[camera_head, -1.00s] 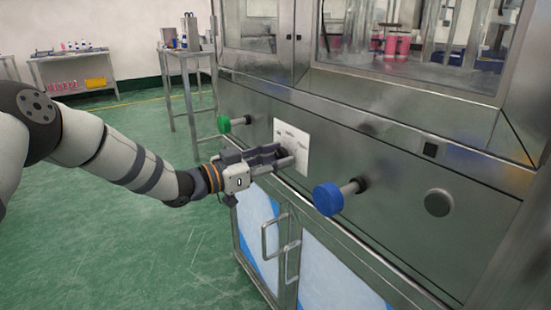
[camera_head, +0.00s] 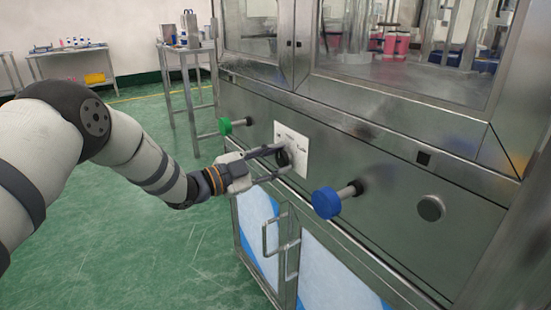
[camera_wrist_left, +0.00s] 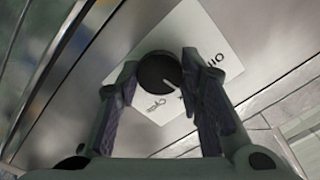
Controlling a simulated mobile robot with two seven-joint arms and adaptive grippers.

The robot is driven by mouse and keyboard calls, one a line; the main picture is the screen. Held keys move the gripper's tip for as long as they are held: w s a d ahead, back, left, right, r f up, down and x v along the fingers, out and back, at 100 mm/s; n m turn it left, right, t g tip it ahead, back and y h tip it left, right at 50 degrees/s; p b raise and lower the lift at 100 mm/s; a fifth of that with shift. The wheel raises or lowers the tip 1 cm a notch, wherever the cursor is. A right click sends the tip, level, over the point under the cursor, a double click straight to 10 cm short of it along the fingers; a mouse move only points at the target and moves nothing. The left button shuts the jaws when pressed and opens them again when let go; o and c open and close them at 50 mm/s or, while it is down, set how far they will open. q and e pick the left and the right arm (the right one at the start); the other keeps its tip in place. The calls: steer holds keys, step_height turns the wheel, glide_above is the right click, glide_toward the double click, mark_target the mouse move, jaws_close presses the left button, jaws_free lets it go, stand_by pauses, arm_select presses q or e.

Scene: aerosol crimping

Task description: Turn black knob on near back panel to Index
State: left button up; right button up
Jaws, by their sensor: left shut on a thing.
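The black knob (camera_head: 284,158) sits on a white label plate (camera_head: 303,146) on the steel front panel. My left gripper (camera_head: 279,161) reaches it from the left, with its fingers on either side of the knob. In the left wrist view the round knob (camera_wrist_left: 157,71) lies between the fingertips (camera_wrist_left: 160,76), with a white pointer line toward the lower right of the picture. Lettering shows on the plate (camera_wrist_left: 219,62), tilted in this view; part of it is hidden by the fingers. My right gripper is not in view.
A green knob (camera_head: 225,126) sticks out left of the plate, and a blue knob (camera_head: 326,203) sticks out to its right. Cabinet door handles (camera_head: 270,237) are below. The green floor (camera_head: 170,260) left of the machine is clear.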

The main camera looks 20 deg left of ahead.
arm_select(q)
steer(key=shift+m, duration=0.6)
steer(key=o, duration=1.2)
steer(key=shift+c, duration=0.2)
steer(key=v, duration=1.2)
steer(key=shift+a, duration=0.1)
